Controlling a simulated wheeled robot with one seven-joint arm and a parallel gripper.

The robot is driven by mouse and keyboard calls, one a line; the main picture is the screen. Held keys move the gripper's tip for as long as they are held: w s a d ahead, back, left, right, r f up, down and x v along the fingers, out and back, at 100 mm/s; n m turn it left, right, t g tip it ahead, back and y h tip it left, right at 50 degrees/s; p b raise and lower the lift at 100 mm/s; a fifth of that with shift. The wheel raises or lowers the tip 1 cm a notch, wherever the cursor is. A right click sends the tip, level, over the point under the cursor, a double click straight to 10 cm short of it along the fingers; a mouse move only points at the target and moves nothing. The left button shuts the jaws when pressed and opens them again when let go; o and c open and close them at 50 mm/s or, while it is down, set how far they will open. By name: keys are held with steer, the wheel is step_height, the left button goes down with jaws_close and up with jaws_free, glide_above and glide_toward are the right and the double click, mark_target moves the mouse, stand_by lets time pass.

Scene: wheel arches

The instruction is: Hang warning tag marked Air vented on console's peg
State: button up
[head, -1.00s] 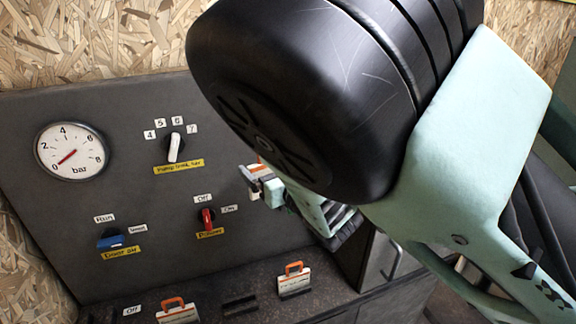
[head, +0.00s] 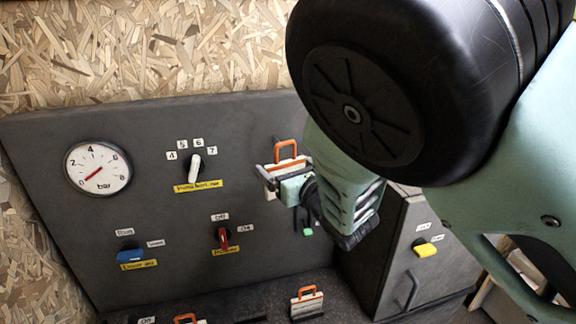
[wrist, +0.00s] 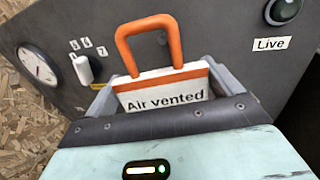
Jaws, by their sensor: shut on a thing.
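The warning tag (wrist: 165,92) is white with an orange band and an orange loop handle, and reads "Air vented" in the wrist view. My gripper (head: 285,178) is shut on this tag, with the loop pointing up. In the head view the tag (head: 291,163) is held in front of the right part of the console panel (head: 150,215). The peg is not clearly seen; a small thin shape lies near the top of the loop in the head view, but I cannot tell whether they touch.
A gauge (head: 98,168) reading near 0, a white knob (head: 195,168), a red switch (head: 223,237) and a blue switch (head: 130,254) are on the panel. Another orange-handled tag (head: 307,302) stands on the ledge. A cabinet with a yellow knob (head: 425,250) stands right.

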steer(key=shift+w+a+f, duration=0.1)
steer(key=shift+w+a, duration=0.15)
steer(key=shift+w, duration=0.6)
steer(key=shift+w+a+f, duration=0.1)
steer(key=shift+w+a, duration=0.1)
steer(key=shift+w, duration=0.65)
steer(key=shift+w+a, duration=0.25)
steer(key=shift+w, duration=0.6)
steer(key=shift+w+a+f+b, duration=0.1)
steer(key=shift+w+f+b, duration=0.25)
steer(key=shift+b, duration=0.2)
steer(key=shift+f+b, duration=0.1)
steer(key=shift+b, duration=0.2)
steer(key=o, duration=0.7)
steer(key=shift+s+f, duration=0.1)
steer(key=shift+s, duration=0.05)
